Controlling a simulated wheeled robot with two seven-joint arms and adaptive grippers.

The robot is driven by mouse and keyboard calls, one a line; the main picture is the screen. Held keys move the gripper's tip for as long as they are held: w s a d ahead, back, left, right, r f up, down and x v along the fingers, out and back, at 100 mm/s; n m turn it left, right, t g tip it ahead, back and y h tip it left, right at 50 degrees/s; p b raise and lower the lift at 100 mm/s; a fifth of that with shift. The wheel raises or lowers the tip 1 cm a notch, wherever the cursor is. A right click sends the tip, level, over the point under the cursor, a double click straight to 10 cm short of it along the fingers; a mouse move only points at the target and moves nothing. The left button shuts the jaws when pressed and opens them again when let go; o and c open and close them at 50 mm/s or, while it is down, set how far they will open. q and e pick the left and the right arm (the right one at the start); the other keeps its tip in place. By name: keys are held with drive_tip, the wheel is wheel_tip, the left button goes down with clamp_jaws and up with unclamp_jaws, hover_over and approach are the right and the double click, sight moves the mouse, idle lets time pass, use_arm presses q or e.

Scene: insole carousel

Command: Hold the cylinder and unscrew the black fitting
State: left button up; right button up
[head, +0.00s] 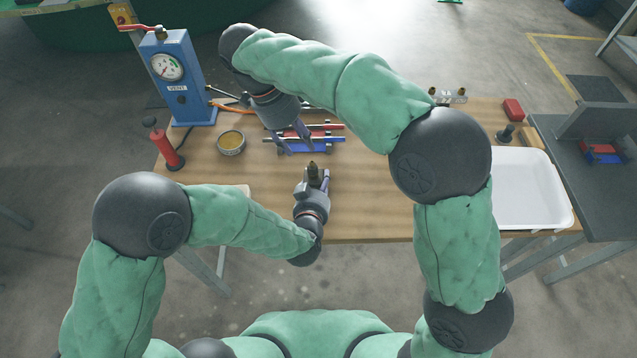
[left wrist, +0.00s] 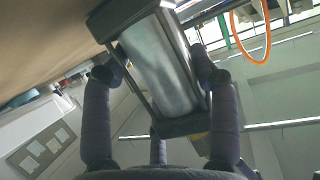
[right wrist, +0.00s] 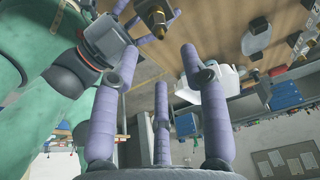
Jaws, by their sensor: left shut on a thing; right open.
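My left gripper (head: 313,184) is shut on the cylinder, low over the front middle of the table. In the left wrist view the cylinder (left wrist: 160,65) is a silver barrel with dark square end caps and thin rods, between the fingers. In the head view it is mostly hidden by the gripper.
A blue gauge stand (head: 184,75), a red hand tool (head: 165,148) and an open tin (head: 231,141) stand at left. A rack with red and blue bars (head: 315,138) lies behind the grippers. A white tray (head: 530,190) is at right. Table right of the cylinder is clear.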

sight(312, 162)
drive_tip(key=d+y, duration=0.1)
drive_tip(key=d+f+y, duration=0.1)
drive_tip(key=shift+s+d+m+y, duration=0.1)
drive_tip(key=shift+d+m+y, duration=0.2)
drive_tip(key=shift+y, duration=0.1)
drive_tip(key=shift+f, duration=0.15)
drive_tip(key=shift+d+f, duration=0.15)
drive_tip(key=shift+f, duration=1.8)
drive_tip(key=shift+d+f, duration=0.1)
drive_tip(key=shift+f, duration=1.85)
drive_tip(key=m, duration=0.6)
drive_tip(key=n, duration=0.5)
drive_tip(key=shift+n, duration=0.4)
